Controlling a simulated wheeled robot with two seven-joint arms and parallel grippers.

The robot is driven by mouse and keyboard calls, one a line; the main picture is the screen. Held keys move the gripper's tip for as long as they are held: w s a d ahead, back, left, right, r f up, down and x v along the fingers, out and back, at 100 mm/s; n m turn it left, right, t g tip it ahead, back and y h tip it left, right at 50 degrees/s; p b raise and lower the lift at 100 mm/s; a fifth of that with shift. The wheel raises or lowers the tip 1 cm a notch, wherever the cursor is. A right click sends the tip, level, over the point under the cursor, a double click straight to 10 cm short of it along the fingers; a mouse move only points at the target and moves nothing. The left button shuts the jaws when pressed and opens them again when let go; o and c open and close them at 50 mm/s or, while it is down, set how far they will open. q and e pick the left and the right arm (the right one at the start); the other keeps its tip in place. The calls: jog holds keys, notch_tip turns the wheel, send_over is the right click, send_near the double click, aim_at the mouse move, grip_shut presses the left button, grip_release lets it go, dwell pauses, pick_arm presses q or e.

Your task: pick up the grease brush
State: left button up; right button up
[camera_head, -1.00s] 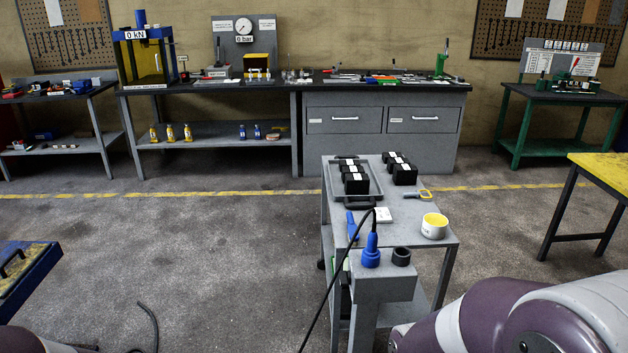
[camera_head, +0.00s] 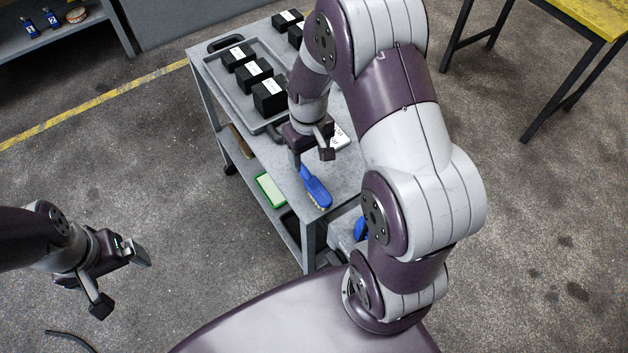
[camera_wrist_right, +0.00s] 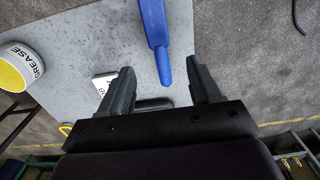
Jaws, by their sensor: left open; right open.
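The grease brush (camera_head: 316,190) is blue with pale bristles and lies on the grey trolley top near its edge. Its blue handle (camera_wrist_right: 155,30) comes down from the top of the right wrist view, and its end lies between my right fingertips. My right gripper (camera_head: 311,157) is open at the handle end of the brush. In the right wrist view its fingers (camera_wrist_right: 160,75) stand apart on both sides of the handle end, with gaps. My left gripper (camera_head: 122,280) is open and empty over the floor, left of the trolley.
The trolley (camera_head: 262,150) carries a tray (camera_head: 222,62) with several black boxes. A grease tub (camera_wrist_right: 30,62) stands left in the wrist view. A green-edged item (camera_head: 270,189) lies on the lower shelf.

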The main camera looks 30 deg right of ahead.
aim_at(314, 184)
jog(key=f, duration=0.3)
jog(key=s+f, duration=0.1)
jog(key=f, duration=0.6)
jog(key=shift+s+d+f+p, duration=0.2)
jog(key=shift+s+f+p, duration=0.05)
jog(key=shift+f+p, duration=0.1)
grip_shut()
